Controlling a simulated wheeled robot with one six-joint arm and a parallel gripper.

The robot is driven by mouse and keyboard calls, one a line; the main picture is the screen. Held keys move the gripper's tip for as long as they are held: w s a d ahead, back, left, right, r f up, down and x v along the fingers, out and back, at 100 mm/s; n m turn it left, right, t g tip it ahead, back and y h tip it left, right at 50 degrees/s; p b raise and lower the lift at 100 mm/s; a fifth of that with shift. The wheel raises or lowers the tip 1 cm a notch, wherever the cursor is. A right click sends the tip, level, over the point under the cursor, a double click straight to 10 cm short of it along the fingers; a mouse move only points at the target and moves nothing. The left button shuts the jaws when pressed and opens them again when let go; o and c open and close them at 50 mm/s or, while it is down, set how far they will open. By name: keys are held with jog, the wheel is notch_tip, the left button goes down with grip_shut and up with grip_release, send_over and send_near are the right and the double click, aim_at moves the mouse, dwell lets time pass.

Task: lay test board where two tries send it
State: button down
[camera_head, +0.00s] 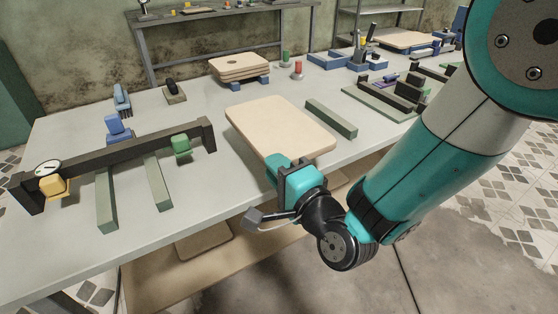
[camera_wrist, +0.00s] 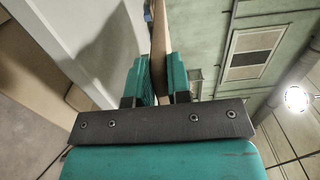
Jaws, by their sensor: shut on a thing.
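The test board, a pale wooden board with rounded corners (camera_head: 280,126), is held flat by its near edge over the front part of the grey table. My gripper (camera_head: 284,172) is shut on it. In the wrist view the board (camera_wrist: 159,42) shows edge-on between the teal fingers of my gripper (camera_wrist: 160,78), apart from the table surface, which carries a shadow. A stack of similar boards (camera_head: 240,68) lies on blue supports at the back. Two green bars (camera_head: 107,205) (camera_head: 157,182) lie under a dark beam at left; another green bar (camera_head: 331,118) lies right of the held board.
The dark beam (camera_head: 120,152) carries a dial (camera_head: 48,167), a yellow block (camera_head: 54,187) and a green block (camera_head: 181,146). Red (camera_head: 298,70) and green pegs (camera_head: 285,57) stand behind. Dark and green fixtures (camera_head: 390,98) fill the right. Table between beam and board is clear.

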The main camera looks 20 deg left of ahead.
jog(key=shift+s+a+f, duration=0.1)
jog(key=shift+a, duration=0.15)
jog(key=shift+s+d+b, duration=0.1)
jog(key=shift+b, duration=0.25)
notch_tip(320, 180, down, 8)
jog(key=b, duration=0.8)
jog(key=shift+f+b, duration=0.5)
jog(key=shift+b, duration=0.1)
dwell(0.6)
jog(key=c, duration=1.1)
grip_release()
jog(key=shift+c, duration=0.2)
jog(key=shift+f, duration=0.15)
jog(key=shift+s, duration=0.1)
